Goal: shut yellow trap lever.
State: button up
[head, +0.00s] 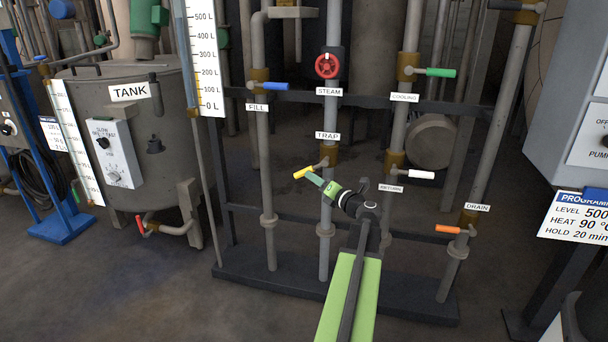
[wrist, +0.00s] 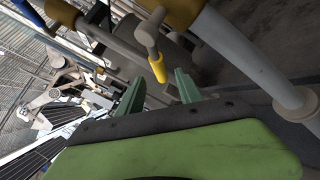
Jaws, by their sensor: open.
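The yellow trap lever (head: 303,173) sticks out to the left of its brass valve on the pipe below the TRAP label (head: 327,136). It slants slightly down toward its end. My gripper (head: 314,179) is just below and right of the lever's yellow end in the head view. In the wrist view the yellow end (wrist: 158,68) appears between and just beyond the two green fingertips of my open gripper (wrist: 159,84). The fingers hold nothing. I cannot tell whether either finger touches the lever.
The red STEAM wheel (head: 327,66) is above on the same pipe. The blue FILL lever (head: 275,86) is upper left. The green COOLING lever (head: 440,72), white RETURN lever (head: 421,174) and orange DRAIN lever (head: 448,229) are to the right. A dark rail (head: 300,98) crosses behind the pipes.

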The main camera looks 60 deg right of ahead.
aim_at(303, 173)
jog(key=x, duration=0.6)
jog(key=shift+w+d, duration=0.2)
jog(key=shift+w, duration=0.15)
grip_shut()
dwell(0.9)
jog(key=shift+a, duration=0.3)
jog(key=shift+s+d, duration=0.1)
jog(key=shift+d, duration=0.2)
